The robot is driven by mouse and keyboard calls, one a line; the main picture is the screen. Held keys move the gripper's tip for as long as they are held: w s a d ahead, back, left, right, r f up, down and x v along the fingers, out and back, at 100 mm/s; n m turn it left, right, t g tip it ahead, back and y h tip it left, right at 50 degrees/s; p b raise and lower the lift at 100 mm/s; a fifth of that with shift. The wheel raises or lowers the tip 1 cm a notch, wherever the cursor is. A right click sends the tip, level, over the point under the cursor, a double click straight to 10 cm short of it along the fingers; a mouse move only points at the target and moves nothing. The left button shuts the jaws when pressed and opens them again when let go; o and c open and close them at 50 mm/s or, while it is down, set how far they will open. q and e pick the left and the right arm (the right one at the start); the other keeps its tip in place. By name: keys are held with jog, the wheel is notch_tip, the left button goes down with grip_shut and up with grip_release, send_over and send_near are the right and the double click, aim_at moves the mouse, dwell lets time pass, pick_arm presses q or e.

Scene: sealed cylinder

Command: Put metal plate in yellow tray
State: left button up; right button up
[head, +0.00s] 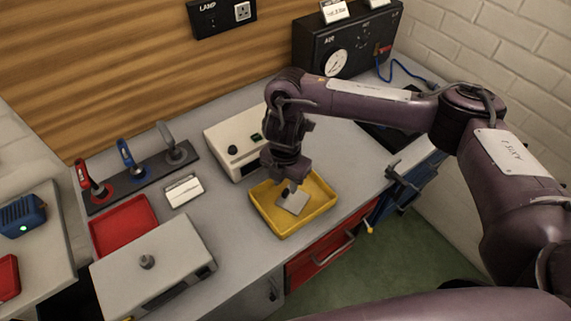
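The metal plate (295,205) is a small, light grey, flat square. It shows within the outline of the yellow tray (262,217), a shallow tray near the bench's front edge. My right gripper (290,189) points down over the tray, its fingertips at the plate's upper edge. One dark fingertip overlaps the plate, and the gripper looks shut on it. Whether the plate touches the tray floor is hard to tell. My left gripper is not in view.
A cream box (228,137) with knobs stands behind the tray. A grey box (152,267) and a red tray (124,226) are at left, near a tool rack (143,178). A black gauge panel (347,42) stands at the back. Clear bench lies left of the yellow tray.

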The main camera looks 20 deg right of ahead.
aim_at(285, 191)
notch_tip(285, 191, up, 9)
dwell(0.3)
jog(key=shift+f, duration=0.15)
dwell(0.4)
